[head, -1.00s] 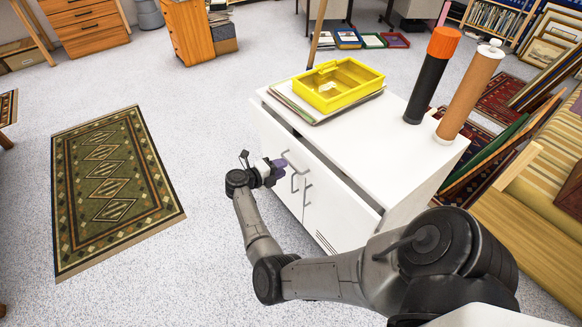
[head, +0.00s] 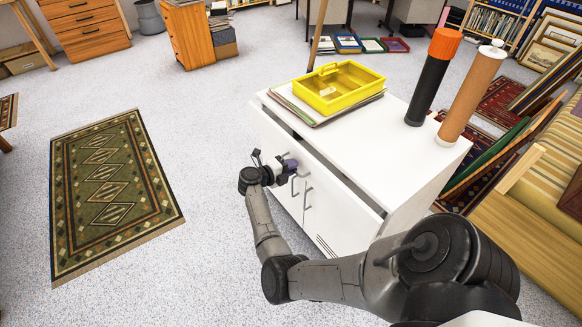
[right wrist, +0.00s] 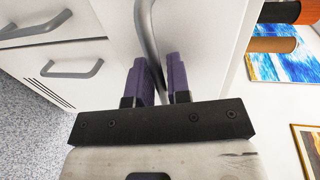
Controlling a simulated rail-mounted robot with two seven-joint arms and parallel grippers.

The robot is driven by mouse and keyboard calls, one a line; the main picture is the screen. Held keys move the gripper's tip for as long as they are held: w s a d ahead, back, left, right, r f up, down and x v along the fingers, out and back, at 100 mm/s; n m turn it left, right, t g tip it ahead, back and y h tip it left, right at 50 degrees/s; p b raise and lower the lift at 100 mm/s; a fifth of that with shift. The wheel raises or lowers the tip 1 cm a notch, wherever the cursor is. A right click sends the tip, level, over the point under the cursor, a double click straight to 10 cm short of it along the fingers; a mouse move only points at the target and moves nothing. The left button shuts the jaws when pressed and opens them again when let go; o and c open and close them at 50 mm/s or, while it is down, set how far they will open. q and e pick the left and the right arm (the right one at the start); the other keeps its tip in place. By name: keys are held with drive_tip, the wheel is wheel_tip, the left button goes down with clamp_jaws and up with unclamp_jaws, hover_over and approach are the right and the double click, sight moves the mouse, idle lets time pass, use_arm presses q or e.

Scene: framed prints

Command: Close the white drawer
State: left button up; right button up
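The white drawer (head: 318,168) is the wide top front of the white cabinet (head: 365,150) in the head view. A dark gap shows between its upper edge and the cabinet top, so it stands out a little. My right gripper (head: 288,165) is at the drawer front. In the right wrist view, its purple fingers (right wrist: 162,80) stand apart on either side of the curved grey drawer handle (right wrist: 146,25). I cannot tell whether they touch it. My left gripper is not in view.
A yellow tray (head: 339,101) on flat papers, a black tube with an orange cap (head: 431,78) and a brown tube (head: 470,92) stand on the cabinet. Lower door handles (head: 307,198) sit below the drawer. The floor left of the cabinet is clear around a patterned rug (head: 113,195).

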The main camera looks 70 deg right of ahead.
sight(301, 162)
clamp_jaws()
drive_tip(key=x, duration=0.2)
drive_tip(key=p+x, duration=0.1)
drive_tip(key=x, duration=0.1)
drive_tip(key=shift+d+r, duration=0.1)
drive_tip(key=shift+r, duration=0.3)
drive_tip(key=shift+f, duration=0.1)
drive_tip(key=shift+o, duration=1.7)
unclamp_jaws()
drive_tip(key=shift+s+d, duration=0.1)
drive_tip(key=shift+d, duration=0.05)
